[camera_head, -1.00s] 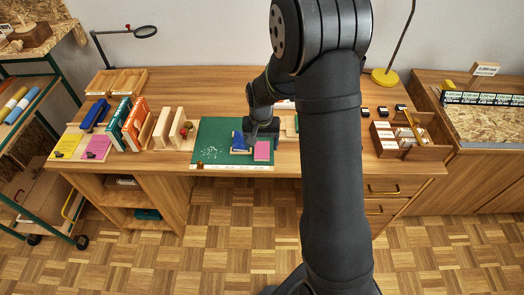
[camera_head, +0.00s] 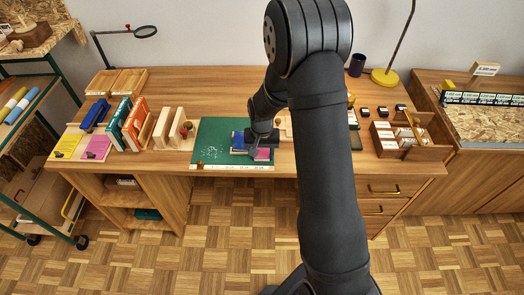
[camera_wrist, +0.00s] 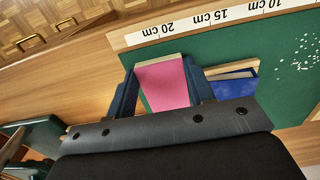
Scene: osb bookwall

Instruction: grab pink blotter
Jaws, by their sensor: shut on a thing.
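The pink blotter (camera_wrist: 163,86) lies on the green cutting mat (camera_wrist: 275,95), between the two dark blue fingers of my gripper (camera_wrist: 161,90) in the wrist view. It has a pale wooden edge. My gripper is shut on it, with a finger at each side. In the head view my gripper (camera_head: 260,142) is low over the mat (camera_head: 212,138), and a strip of the pink blotter (camera_head: 263,155) shows below it. A blue blotter-like block (camera_wrist: 235,86) with a pale edge lies close beside the right finger.
A pink card (camera_head: 97,147) and a yellow card (camera_head: 67,146) lie at the desk's left. Upright books (camera_head: 134,124) and wooden bookends (camera_head: 166,127) stand left of the mat. A wooden box (camera_head: 400,142) is at right. White specks lie on the mat.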

